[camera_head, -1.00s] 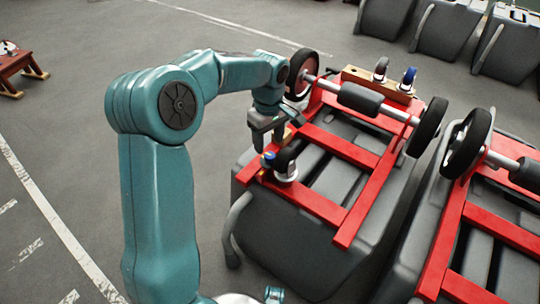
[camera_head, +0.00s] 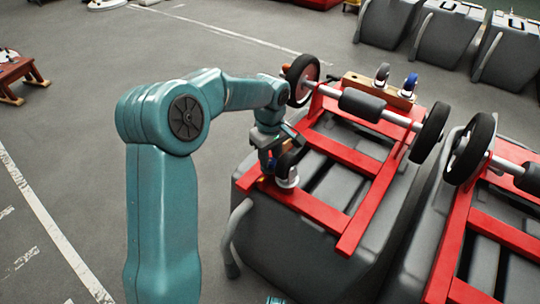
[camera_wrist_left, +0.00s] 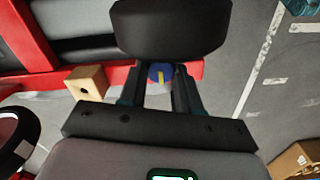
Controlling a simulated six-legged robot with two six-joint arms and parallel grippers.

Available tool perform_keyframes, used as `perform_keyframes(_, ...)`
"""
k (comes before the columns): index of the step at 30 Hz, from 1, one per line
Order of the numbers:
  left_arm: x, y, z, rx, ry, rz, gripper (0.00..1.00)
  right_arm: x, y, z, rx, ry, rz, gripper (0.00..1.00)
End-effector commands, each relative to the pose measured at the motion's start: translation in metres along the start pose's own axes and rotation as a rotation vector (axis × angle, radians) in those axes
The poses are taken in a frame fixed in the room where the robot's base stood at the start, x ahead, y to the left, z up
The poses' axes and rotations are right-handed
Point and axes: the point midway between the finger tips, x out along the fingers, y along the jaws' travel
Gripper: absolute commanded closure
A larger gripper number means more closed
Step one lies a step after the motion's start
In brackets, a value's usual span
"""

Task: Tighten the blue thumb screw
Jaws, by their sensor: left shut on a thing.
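The blue thumb screw (camera_wrist_left: 161,73), with a yellow mark on top, sits between the fingers of my left gripper (camera_wrist_left: 158,88) in the left wrist view. In the head view my left gripper (camera_head: 268,160) is down at the near-left corner of the red frame (camera_head: 312,205), shut on the screw and mostly hiding it. A black caster wheel (camera_head: 290,162) stands just right of the gripper. The same wheel (camera_wrist_left: 170,30) looms above the fingertips in the wrist view.
The red frame lies on a grey tank (camera_head: 290,245) with an axle and larger wheels (camera_head: 302,80). A wooden bar (camera_head: 382,90) with two casters is at its far end. A small wooden block (camera_wrist_left: 87,83) is near the gripper.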

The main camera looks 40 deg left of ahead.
Motion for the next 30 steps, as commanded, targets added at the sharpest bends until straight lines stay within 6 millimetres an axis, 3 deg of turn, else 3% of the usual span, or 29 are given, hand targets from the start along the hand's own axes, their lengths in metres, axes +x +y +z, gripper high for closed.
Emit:
perform_keyframes(11,-0.003,0.000,0.000,0.151,-0.001,-0.002,0.98,-0.014,-0.007,0.004,-0.009,-0.009,-0.001,0.57)
perform_keyframes(30,-0.004,0.002,0.000,0.745,-0.001,-0.001,0.98,-0.053,-0.025,0.010,-0.027,-0.026,-0.003,0.57)
